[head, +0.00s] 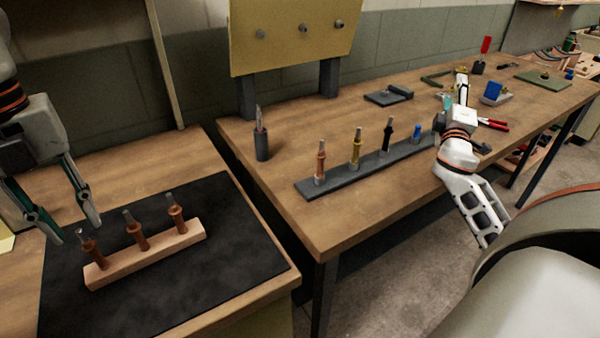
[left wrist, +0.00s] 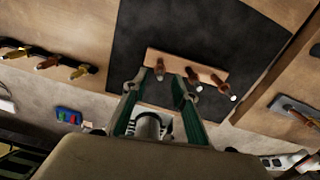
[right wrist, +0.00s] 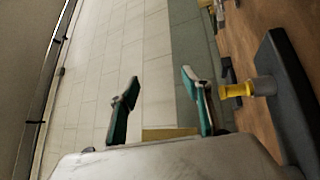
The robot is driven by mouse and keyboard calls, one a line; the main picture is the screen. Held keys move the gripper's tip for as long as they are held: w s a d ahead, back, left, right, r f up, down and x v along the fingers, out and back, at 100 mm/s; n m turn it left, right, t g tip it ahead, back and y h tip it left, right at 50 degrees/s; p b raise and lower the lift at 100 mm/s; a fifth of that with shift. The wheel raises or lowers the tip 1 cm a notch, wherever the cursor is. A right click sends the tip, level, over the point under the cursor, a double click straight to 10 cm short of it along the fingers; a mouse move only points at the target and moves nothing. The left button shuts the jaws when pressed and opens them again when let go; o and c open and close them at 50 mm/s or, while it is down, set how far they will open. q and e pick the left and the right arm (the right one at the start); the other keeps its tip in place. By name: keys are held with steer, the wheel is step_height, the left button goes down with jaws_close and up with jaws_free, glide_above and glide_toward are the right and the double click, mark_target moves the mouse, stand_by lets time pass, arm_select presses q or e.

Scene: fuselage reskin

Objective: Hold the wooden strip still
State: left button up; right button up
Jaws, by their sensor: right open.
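The wooden strip (head: 150,258) lies on the black mat (head: 235,262) on the left bench. Three copper-coloured pieces with grey tips stand in it. The strip also shows in the left wrist view (left wrist: 204,73), ahead of the fingers. My left gripper (head: 72,228) is open and empty, above the mat near the strip's left end, apart from the strip. In the left wrist view its fingers (left wrist: 160,90) are spread on either side of the leftmost copper piece as seen there. My right gripper (right wrist: 160,85) is open and empty over the other bench.
On the right bench, a dark rail (head: 330,182) holds several coloured-handled tools. A dark cup (head: 261,145) with a tool stands behind it. A yellow board (head: 290,40) rises at the back. A yellow-handled piece (right wrist: 236,90) is close beside my right fingers. A gap separates the benches.

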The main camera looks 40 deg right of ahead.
steer(key=w+a+r+n+t+y, duration=0.8)
steer(key=w+a+r+t+y, duration=0.3)
steer(key=w, duration=0.4)
steer(key=w+a+r+n+g+y, duration=0.3)
steer(key=w+a+n+y, duration=0.1)
steer(key=a+n+y, duration=0.3)
steer(key=w+a+r+n+g+y, duration=0.2)
steer(key=w+a+r+n+y, duration=0.25)
steer(key=a+y, duration=0.4)
steer(key=m+g+h, duration=0.6)
steer(key=g+h, duration=0.3)
steer(key=g, duration=0.9)
glide_above(185, 228)
steer(key=w, duration=0.1)
steer(key=shift+y, duration=0.25)
step_height(185, 228, down, 20)
steer(key=shift+f, duration=0.1)
steer(key=shift+s+f+m, duration=0.1)
steer(key=shift+s+m, duration=0.05)
steer(key=shift+m, duration=0.1)
steer(key=shift+s+f+h, duration=0.1)
steer(key=shift+f+h, duration=0.3)
steer(key=shift+f, duration=3.6)
